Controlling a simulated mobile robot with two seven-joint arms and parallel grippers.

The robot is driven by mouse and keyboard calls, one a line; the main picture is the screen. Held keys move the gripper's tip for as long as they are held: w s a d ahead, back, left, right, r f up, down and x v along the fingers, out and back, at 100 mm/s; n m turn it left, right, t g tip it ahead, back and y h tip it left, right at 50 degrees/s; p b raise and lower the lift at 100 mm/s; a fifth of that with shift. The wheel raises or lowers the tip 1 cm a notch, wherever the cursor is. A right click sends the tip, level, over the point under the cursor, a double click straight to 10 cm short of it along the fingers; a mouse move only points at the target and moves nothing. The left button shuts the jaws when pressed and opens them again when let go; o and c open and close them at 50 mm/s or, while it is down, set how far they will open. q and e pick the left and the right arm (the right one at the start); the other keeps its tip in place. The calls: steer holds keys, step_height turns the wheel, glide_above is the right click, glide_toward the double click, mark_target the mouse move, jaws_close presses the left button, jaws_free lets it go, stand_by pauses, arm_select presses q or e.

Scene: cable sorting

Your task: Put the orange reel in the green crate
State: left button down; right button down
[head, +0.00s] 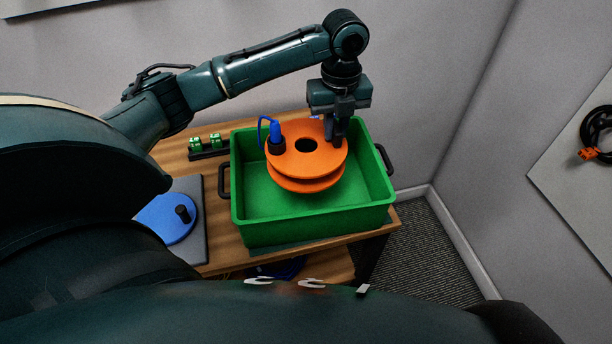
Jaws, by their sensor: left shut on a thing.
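The orange reel (290,163) has two round flanges and a dark centre hole. It shows over the inside of the green crate (315,230), which stands on the wooden table. My left gripper (336,140) points down from above and is shut on the right part of the reel's rim. A blue plug with a blue cable (275,131) shows at the reel's back left. I cannot tell whether the reel touches the crate floor. My right gripper is not in view.
A blue disc with a dark peg (168,219) lies on a grey board left of the crate. Small green blocks (205,143) stand on a dark strip at the back left. The crate has dark side handles. A wall panel with a coiled black cable (597,135) is at the right.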

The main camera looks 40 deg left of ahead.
mark_target(333, 147)
arm_select(q)
step_height(333, 147, down, 2)
steer(key=shift+w+f+b, duration=0.1)
steer(key=shift+b, duration=0.25)
step_height(333, 147, down, 4)
steer(key=shift+a+r+m, duration=0.1)
steer(key=shift+m, duration=0.2)
steer(key=shift+f, duration=3.05)
steer(key=c, duration=1.4)
jaws_free()
steer(key=shift+o, duration=0.2)
step_height(333, 147, up, 12)
steer(key=shift+r, duration=0.15)
